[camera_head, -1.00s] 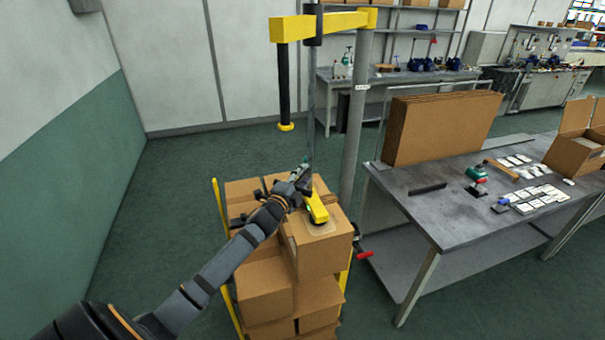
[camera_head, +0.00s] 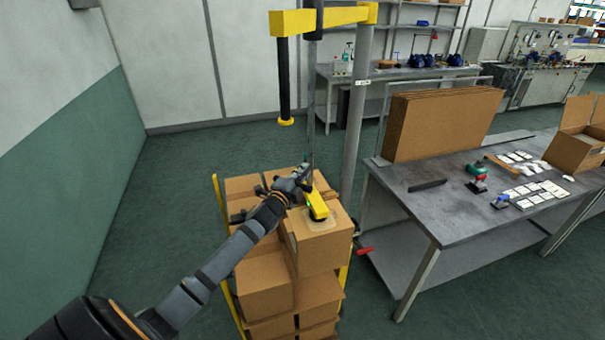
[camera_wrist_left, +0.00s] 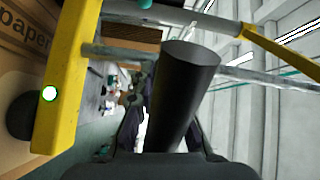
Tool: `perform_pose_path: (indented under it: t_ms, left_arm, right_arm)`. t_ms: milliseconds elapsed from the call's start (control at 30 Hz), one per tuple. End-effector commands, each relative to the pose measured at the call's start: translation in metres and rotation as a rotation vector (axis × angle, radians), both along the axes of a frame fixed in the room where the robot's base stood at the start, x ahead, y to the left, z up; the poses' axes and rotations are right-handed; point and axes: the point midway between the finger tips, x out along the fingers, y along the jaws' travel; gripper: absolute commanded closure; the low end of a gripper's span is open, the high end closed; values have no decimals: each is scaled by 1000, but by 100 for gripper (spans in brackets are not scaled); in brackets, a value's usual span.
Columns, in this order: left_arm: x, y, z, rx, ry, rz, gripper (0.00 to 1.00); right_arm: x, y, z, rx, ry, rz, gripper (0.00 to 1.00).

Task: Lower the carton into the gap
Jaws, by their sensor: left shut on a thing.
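My left gripper (camera_head: 298,182) is shut on the black handle of the yellow lifting head; the handle fills the middle of the left wrist view (camera_wrist_left: 182,95). The yellow lifting head (camera_head: 316,203) slants down to the top of a brown carton (camera_head: 325,250) at the front right of the stack. In the left wrist view the yellow bar (camera_wrist_left: 66,75) carries a lit green lamp, and a dark round pad lies against printed cardboard (camera_wrist_left: 22,70). The gap is hidden from the head camera, and I cannot tell how much space is under the carton. My right gripper is not in view.
Other cartons (camera_head: 262,285) are stacked between yellow uprights (camera_head: 217,200). A grey post (camera_head: 355,140) with a yellow boom (camera_head: 325,20) stands behind. A red lever (camera_head: 364,251) sticks out beside the carton. The grey workbench (camera_head: 440,215) stands to the right. The floor at left is clear.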

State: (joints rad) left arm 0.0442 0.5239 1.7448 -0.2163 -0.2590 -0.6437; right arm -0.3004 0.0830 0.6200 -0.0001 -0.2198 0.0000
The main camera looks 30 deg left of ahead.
Motion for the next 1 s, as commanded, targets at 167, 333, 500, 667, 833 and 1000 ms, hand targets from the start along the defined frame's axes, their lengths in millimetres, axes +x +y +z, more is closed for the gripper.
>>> perform_pose_path:
  t_ms: [167,333,500,667,833,1000]
  left_arm:
    - [-1,1,-47,-5,11,4,100]
    - [-1,1,-88,-4,14,5,100]
    - [-1,1,-90,-5,9,3,100]
    - [0,1,-86,-2,5,3,100]
    - [0,1,-85,-2,4,1,70]
    - [0,1,-85,-2,4,1,64]
  right_arm:
    - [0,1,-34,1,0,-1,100]
    - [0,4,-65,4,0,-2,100]
    - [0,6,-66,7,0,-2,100]
    - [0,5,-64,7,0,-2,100]
    - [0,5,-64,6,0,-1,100]
    - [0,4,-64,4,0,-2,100]
